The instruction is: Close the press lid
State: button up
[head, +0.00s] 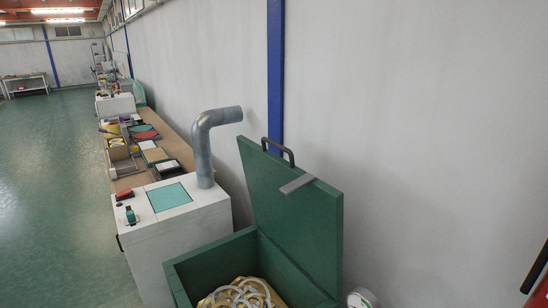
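The green press (213,256) stands at the bottom centre, cut off by the lower edge. Its green lid (290,215) stands open, upright and leaning back towards the wall. Pale and yellowish ring-shaped pieces (243,294) lie inside the press. My gripper cannot be made out in this view.
A white cabinet (178,235) with a grey bent pipe (203,145) stands left of the press. A long cluttered bench (140,175) runs behind it along the wall. A dark bar (537,268) shows at the right edge. The green floor (50,190) at left is clear.

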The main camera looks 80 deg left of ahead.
aim_at(303, 213)
jog(key=u, duration=2.8)
jog(key=i+j+z, duration=0.3)
jog(key=i+j, duration=0.15)
jog(key=j, duration=0.3)
jog(key=i+j+z, duration=0.1)
jog(key=j, duration=0.3)
jog(key=i, duration=0.1)
